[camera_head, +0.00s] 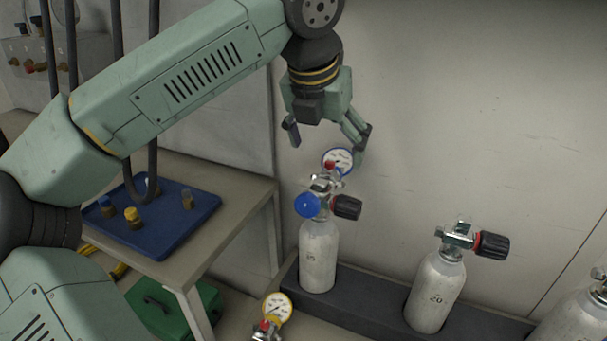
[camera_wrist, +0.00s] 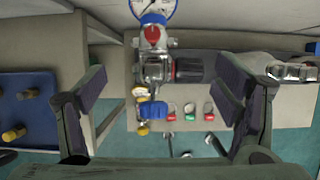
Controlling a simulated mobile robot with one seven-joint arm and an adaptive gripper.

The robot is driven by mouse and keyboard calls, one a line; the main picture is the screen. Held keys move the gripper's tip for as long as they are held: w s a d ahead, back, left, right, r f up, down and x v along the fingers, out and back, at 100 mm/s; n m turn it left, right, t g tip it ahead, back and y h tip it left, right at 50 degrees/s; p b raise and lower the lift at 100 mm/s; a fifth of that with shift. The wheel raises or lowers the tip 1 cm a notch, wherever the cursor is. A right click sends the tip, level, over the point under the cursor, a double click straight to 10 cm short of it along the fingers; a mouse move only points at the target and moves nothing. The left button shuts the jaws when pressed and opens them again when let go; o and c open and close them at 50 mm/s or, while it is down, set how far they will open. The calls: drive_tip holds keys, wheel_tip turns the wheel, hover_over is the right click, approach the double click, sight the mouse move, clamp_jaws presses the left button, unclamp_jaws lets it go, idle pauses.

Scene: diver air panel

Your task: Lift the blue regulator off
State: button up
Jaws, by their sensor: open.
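The blue regulator (camera_head: 323,184) sits on top of a pale grey cylinder (camera_head: 318,258). It has a blue-rimmed gauge (camera_head: 337,160) at the top and a blue knob (camera_head: 307,206). A black handwheel (camera_head: 347,207) sticks out to the right. In the wrist view the regulator (camera_wrist: 155,68) lies between my fingers, with gaps on both sides. Its gauge (camera_wrist: 155,10) is cut by the top edge. My gripper (camera_head: 326,142) is open and empty, pointing down above the regulator; it also shows in the wrist view (camera_wrist: 160,84).
More cylinders (camera_head: 436,292) stand to the right in a dark rack (camera_head: 369,320). A table at left holds a blue tray (camera_head: 160,236) with brass fittings. A yellow-rimmed gauge (camera_head: 276,307) is at the bottom front. A green case (camera_head: 165,306) lies under the table. A wall stands behind.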

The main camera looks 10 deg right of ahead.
sight(327, 174)
drive_tip(key=p+x, duration=0.1)
drive_tip(key=x, duration=0.4)
drive_tip(key=shift+a+f, duration=0.1)
drive_tip(key=shift+f, duration=0.1)
drive_tip(key=shift+w+a+p+x, duration=0.15)
drive_tip(key=shift+p+x, duration=0.4)
drive_tip(key=shift+x, duration=0.8)
drive_tip(key=shift+w+a+p+x, duration=0.15)
drive_tip(key=shift+p+x, duration=0.35)
drive_tip(key=shift+x, duration=0.85)
drive_tip(key=shift+r, duration=0.1)
drive_tip(key=shift+c, duration=0.4)
drive_tip(key=c, duration=1.8)
